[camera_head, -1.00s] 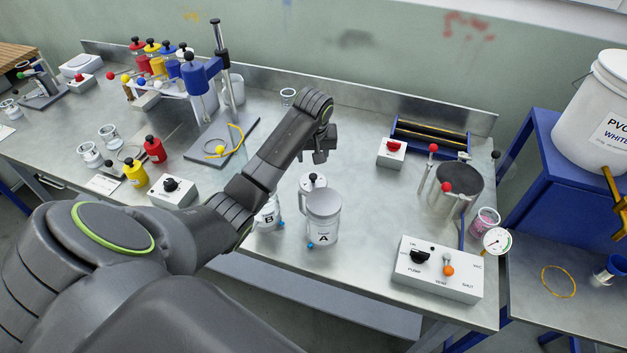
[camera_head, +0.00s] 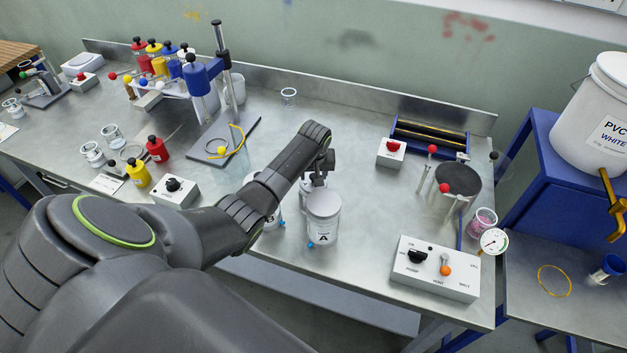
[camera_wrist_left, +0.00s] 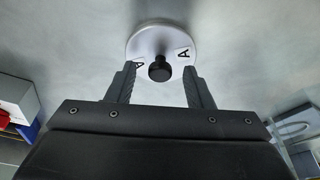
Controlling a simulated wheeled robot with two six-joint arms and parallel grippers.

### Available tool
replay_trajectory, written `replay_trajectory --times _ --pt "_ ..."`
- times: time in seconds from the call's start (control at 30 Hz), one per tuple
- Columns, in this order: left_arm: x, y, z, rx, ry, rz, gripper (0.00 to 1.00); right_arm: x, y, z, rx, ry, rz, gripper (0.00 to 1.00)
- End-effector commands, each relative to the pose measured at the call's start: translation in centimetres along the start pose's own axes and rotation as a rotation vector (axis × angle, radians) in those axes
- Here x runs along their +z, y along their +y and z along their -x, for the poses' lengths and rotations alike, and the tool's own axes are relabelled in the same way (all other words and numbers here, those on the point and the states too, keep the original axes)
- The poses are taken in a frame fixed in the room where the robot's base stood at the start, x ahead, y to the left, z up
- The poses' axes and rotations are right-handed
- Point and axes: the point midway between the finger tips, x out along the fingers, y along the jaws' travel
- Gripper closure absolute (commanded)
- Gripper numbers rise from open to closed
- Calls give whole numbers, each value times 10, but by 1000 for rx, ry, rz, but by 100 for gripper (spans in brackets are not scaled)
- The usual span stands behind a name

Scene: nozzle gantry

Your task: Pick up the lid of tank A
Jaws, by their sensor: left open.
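The lid of tank A is a round pale disc with a black knob and "A" marks; it shows in the left wrist view (camera_wrist_left: 160,36). In the head view it lies on the bench just behind tank A (camera_head: 323,218), mostly hidden by my gripper and the tank. My left gripper (camera_head: 318,170) points down over the lid. In the left wrist view its open fingers (camera_wrist_left: 160,72) stand either side of the black knob (camera_wrist_left: 159,69), with gaps showing. My right gripper is not in view.
Tank B (camera_head: 271,221) stands left of tank A, partly behind my arm. A pump control box (camera_head: 435,270) is at the right front, with a grey vessel (camera_head: 459,178) behind it. The bench between tank A and the red-button box (camera_head: 391,153) is clear.

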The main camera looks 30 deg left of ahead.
Motion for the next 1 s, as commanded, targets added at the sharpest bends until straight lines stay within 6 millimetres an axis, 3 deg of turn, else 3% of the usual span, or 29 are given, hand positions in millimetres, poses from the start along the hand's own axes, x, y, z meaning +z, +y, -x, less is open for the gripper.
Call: replay_trajectory --times 0.27,0.6,0.87,1.0 --pt "0 0 -1 0 1 0 54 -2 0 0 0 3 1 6" --pt "0 0 -1 0 1 0 99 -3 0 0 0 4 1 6" --pt "-1 0 1 1 2 0 100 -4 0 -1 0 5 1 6" --pt "-5 0 12 2 4 0 100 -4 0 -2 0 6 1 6"
